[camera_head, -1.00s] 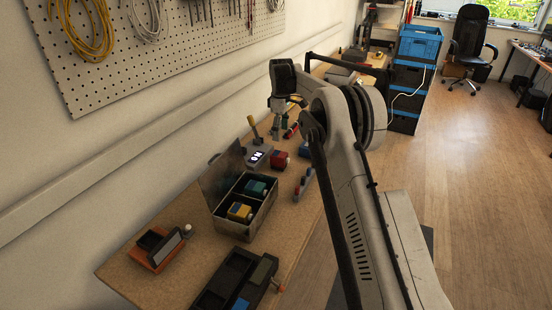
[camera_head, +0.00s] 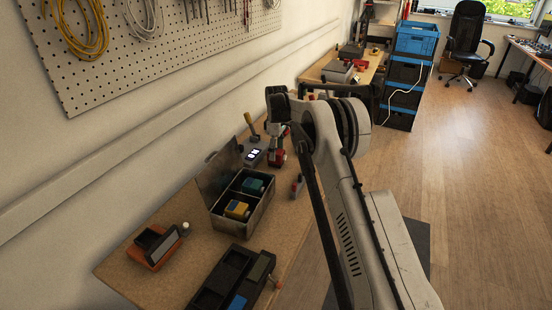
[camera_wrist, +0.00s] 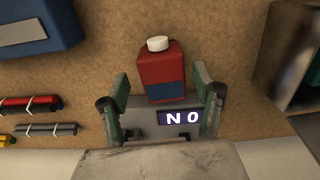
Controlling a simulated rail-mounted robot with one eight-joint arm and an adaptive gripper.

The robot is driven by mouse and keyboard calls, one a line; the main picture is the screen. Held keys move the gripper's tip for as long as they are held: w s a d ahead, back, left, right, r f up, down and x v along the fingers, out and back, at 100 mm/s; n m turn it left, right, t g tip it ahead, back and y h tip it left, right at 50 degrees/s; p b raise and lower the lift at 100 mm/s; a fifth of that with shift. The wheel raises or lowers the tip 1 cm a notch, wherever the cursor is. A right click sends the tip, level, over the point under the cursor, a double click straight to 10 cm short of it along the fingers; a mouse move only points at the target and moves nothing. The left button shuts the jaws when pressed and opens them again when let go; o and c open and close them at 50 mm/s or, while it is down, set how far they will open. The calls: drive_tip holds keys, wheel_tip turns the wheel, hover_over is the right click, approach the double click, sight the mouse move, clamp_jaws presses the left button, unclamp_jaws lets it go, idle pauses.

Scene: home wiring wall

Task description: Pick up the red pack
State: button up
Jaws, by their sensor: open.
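The red pack (camera_wrist: 161,76) lies in the wrist view between the two fingertips of my gripper (camera_wrist: 161,92). It is a red block with a white round cap and a dark blue band. My gripper is open, with a finger to each side of the pack and a gap on both sides. In the head view my gripper (camera_head: 277,140) hangs right above the red pack (camera_head: 277,158), which is partly hidden.
An open metal box (camera_head: 240,222) with a yellow and a teal pack stands nearby. A dark tray (camera_head: 232,280) and an orange stand (camera_head: 155,247) are at the near end. In the wrist view, a blue block (camera_wrist: 38,28) and slim tools (camera_wrist: 35,104) lie left.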

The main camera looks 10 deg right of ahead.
wheel_tip(320, 180, down, 4)
drive_tip(key=shift+s+a+r, duration=0.1)
drive_tip(key=shift+s, duration=0.05)
drive_tip(key=c, duration=1.6)
